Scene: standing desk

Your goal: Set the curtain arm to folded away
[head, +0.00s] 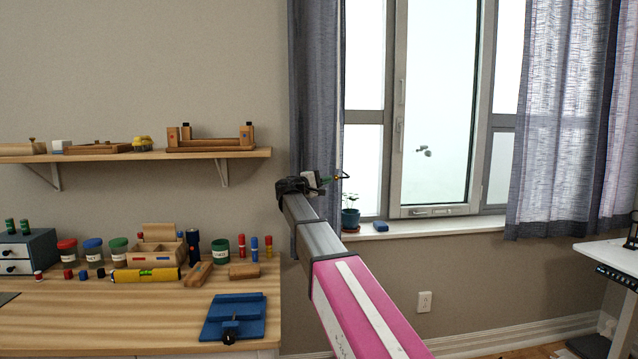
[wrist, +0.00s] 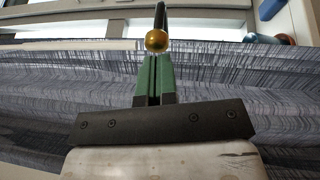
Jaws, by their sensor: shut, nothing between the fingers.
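The curtain arm (wrist: 159,18) shows in the wrist view as a dark rod with a gold ball (wrist: 157,41) on its end. In the head view its ball (head: 338,178) is a tiny gold spot beside the left grey curtain (head: 315,90). My gripper (wrist: 155,58) has its green fingers shut and empty. Their tips are right at the ball; I cannot tell whether they touch it. In the head view my gripper (head: 330,180) is small, in front of the window's left side. The arm's mount is not clear in either view.
A potted plant (head: 350,217) and a small blue block (head: 380,226) stand on the windowsill (head: 430,227), close below and right of my gripper. A wooden shelf (head: 130,155) and a crowded workbench (head: 130,320) lie to the left. Another curtain (head: 560,120) hangs at the right.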

